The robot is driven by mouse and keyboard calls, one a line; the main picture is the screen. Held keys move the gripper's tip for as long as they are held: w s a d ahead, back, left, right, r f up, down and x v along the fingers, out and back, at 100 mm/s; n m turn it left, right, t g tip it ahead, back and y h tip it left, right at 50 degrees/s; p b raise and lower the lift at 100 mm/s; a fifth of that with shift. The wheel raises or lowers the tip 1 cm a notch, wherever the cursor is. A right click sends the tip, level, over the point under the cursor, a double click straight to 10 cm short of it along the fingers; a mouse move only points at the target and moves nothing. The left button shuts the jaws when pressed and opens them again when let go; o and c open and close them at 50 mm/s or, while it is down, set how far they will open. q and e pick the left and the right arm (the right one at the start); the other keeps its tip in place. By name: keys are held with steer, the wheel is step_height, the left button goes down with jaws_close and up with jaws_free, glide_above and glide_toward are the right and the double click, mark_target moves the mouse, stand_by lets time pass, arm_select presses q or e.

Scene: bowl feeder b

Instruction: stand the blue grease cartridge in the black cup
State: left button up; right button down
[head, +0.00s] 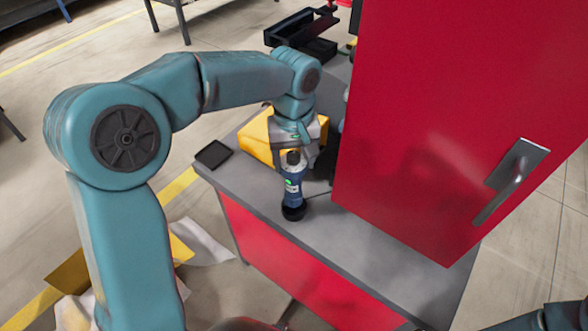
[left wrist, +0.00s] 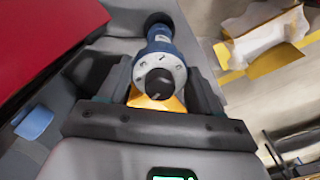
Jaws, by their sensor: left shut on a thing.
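The blue grease cartridge (head: 292,187) stands about upright near the front edge of the grey bench, black cap up. My left gripper (head: 293,160) is shut on its upper part. In the left wrist view the cartridge (left wrist: 164,57) lies between the two dark fingers (left wrist: 160,86), its capped end toward the camera. The black cup (head: 293,212) is at the cartridge's lower end, and its dark rim shows beyond it in the left wrist view (left wrist: 157,19). The cartridge's bottom end is hidden, so I cannot tell whether it rests on the cup's floor. My right gripper is out of view.
A yellow box (head: 257,138) stands behind my left gripper. A small black tray (head: 213,154) lies at the bench's left corner. A large red cabinet door (head: 440,110) with a metal handle closes off the right side. The bench top (head: 345,232) right of the cup is clear.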

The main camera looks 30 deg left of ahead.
arm_select(q)
steer(key=shift+w+f, duration=0.1)
steer(key=shift+f, duration=1.9)
steer(key=shift+f, duration=0.1)
steer(key=o, duration=1.6)
steer(key=shift+c, duration=0.2)
step_height(320, 180, up, 12)
steer(key=shift+r+p, duration=0.15)
steer(key=shift+p, duration=0.2)
